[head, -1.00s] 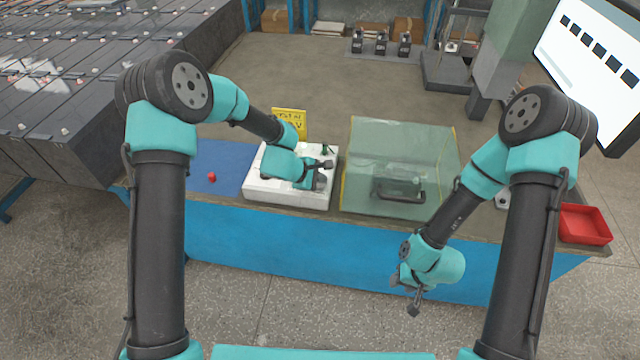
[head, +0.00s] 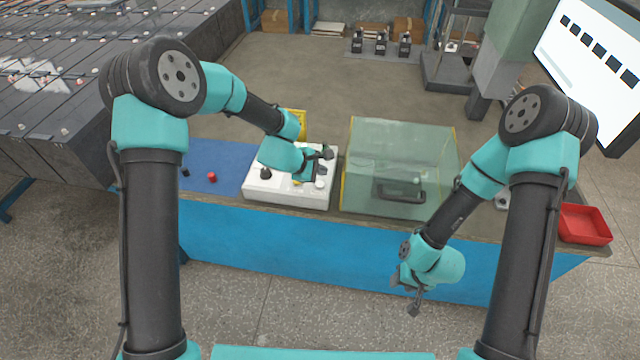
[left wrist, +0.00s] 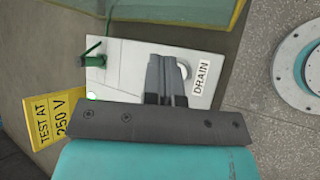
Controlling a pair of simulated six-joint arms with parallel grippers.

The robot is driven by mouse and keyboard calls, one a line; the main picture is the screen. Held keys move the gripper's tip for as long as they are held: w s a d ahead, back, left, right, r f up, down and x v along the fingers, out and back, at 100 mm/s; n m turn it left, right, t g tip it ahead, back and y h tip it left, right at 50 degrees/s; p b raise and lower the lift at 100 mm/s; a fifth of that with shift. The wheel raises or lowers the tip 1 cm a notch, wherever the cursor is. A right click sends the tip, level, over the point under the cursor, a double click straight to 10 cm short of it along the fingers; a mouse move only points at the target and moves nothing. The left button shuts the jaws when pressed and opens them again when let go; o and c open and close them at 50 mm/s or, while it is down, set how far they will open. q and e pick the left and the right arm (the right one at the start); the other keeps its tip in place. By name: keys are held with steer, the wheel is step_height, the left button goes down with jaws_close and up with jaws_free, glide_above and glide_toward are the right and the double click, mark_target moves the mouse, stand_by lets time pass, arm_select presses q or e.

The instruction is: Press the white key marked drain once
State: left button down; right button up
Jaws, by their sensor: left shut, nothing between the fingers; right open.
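The white test box (head: 285,193) stands on the bench left of centre; its panel (left wrist: 130,57) fills the middle of the left wrist view. The round white key (head: 320,184) shows on the box's right part. In the left wrist view the key (left wrist: 183,69) is partly hidden by the fingers, beside the label reading DRAIN (left wrist: 202,76). My left gripper (head: 327,153) is shut and empty, over the box close to the key; I cannot tell whether it touches the key. My right gripper (head: 413,307) is open and empty in front of the bench.
A yellow sign (left wrist: 56,118) reading TEST AT 250 V stands by the box, partly behind my left arm in the head view. A clear cover (head: 400,150) stands just right of the box. A blue mat (head: 212,160) with a red cap (head: 211,177) lies left. A red tray (head: 584,224) is far right.

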arm_select(q)
steer(key=shift+r, duration=1.25)
